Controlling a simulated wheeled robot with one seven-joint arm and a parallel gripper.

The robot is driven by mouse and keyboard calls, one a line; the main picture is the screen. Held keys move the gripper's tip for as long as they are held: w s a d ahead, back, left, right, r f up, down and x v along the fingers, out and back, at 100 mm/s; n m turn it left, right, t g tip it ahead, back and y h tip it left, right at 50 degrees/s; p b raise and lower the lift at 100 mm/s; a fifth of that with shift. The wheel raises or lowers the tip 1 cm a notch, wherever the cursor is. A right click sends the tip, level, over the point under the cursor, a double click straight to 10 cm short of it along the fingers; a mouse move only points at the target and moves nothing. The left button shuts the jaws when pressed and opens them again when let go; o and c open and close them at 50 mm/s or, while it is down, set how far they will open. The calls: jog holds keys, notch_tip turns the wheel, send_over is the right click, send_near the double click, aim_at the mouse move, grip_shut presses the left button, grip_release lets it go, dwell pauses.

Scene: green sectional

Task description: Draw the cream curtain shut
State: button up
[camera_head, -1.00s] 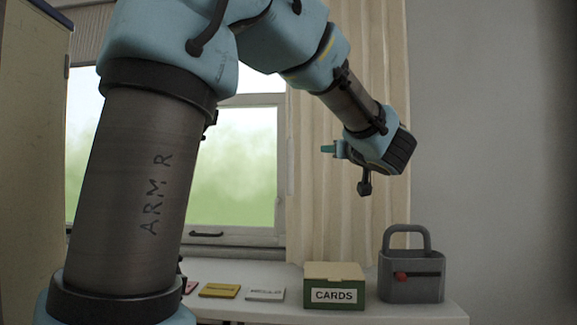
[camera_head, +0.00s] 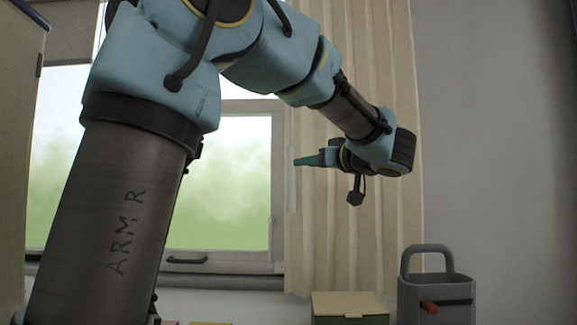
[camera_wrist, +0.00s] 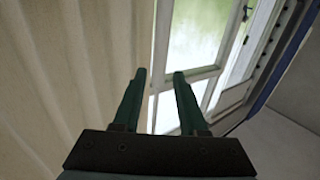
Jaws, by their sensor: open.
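The cream curtain (camera_head: 345,220) hangs in vertical folds at the right side of the window (camera_head: 225,180), gathered so most of the glass is uncovered. My gripper (camera_head: 296,161) is in front of the curtain, its teal fingers pointing left near the curtain's left edge. In the wrist view my gripper (camera_wrist: 160,75) is open, with two teal fingers apart and nothing seen between them but background. The curtain (camera_wrist: 65,75) fills the left of that view, and its edge passes behind the fingers. Whether the fingers touch the cloth cannot be told.
A grey caddy (camera_head: 436,297) with a red part and a green box with a cream lid (camera_head: 348,303) stand on the ledge (camera_head: 250,303) below the curtain. A tall cream cabinet (camera_head: 20,130) is at the far left. The wall at right is bare.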

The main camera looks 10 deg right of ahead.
aim_at(291, 164)
jog(key=p+x, duration=0.1)
jog(key=x, duration=0.7)
grip_shut()
dwell(1.3)
